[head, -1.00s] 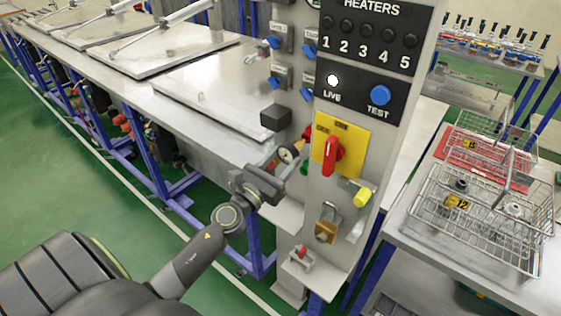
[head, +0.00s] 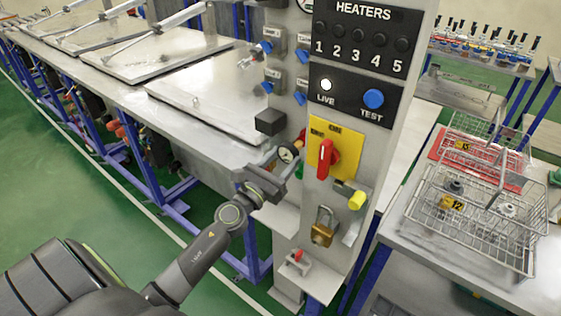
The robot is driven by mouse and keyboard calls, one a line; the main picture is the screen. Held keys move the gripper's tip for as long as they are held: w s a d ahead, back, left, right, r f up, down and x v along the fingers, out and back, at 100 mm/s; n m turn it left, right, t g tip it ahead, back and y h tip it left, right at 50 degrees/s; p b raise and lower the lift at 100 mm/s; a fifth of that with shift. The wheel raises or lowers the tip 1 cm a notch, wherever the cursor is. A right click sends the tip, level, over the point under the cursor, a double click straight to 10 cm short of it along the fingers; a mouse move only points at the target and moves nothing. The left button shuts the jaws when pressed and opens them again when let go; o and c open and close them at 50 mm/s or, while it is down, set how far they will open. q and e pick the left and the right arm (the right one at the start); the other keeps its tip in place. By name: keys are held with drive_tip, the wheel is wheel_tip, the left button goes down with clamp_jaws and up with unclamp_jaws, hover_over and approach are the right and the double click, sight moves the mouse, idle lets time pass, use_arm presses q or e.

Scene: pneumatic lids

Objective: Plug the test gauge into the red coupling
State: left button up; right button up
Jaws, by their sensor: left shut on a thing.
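The test gauge (head: 287,154), a small round dial with a pale face, is beside the left side of the grey control column. My left gripper (head: 276,171) is shut on the gauge and holds it up near the column. The red coupling (head: 302,138) shows as a small red part just above and right of the dial, at the column's side. It is partly hidden, and I cannot tell whether the gauge touches it. A bit of green (head: 299,171) shows below the gauge. My right gripper is not in view.
The column carries a red rotary switch (head: 325,158) on a yellow plate, a brass padlock (head: 323,233) and a yellow-ended part (head: 356,200). A dark box (head: 270,122) juts out above the gauge. A steel bench (head: 150,112) with lids stands left; wire baskets (head: 480,222) stand right.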

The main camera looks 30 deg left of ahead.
use_arm(q)
drive_tip(key=shift+w, duration=0.2)
drive_tip(key=o, duration=1.1)
drive_tip(key=shift+c, duration=0.2)
drive_tip(key=b+v, duration=0.2)
drive_tip(key=v, duration=0.5)
drive_tip(key=b+v, duration=1.2)
drive_tip(key=v, duration=0.5)
